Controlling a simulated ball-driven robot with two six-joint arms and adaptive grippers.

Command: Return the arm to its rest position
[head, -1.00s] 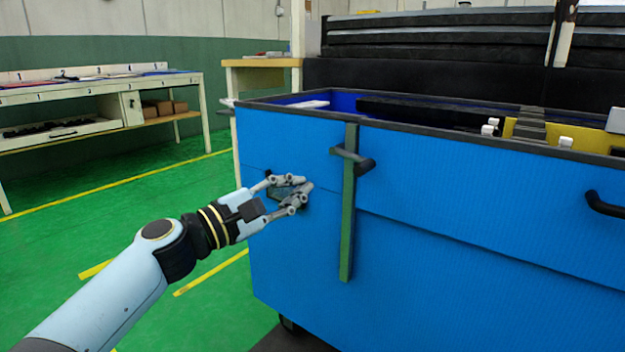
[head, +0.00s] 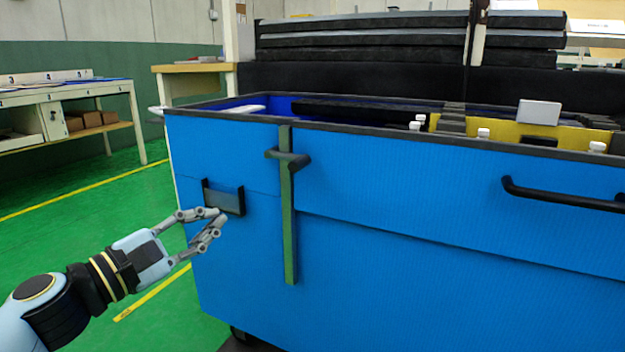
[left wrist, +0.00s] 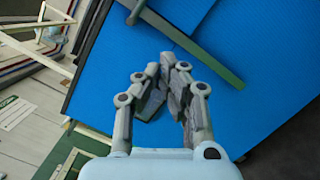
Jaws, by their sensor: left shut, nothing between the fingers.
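My left gripper (head: 217,222) is at the lower left in the head view, in front of the left part of the blue cart's side. Its fingers are shut with nothing between them. In the left wrist view the gripper (left wrist: 165,75) shows its fingertips drawn together, with the blue cart wall beyond. The left arm comes in from the lower left corner. My right gripper is not in view.
The blue cart (head: 400,240) fills the right side, with a dark handle (head: 560,197), a green vertical strip (head: 289,225) and a small dark holder (head: 224,199). Green floor (head: 60,235) lies open at left. A workbench (head: 75,98) stands behind.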

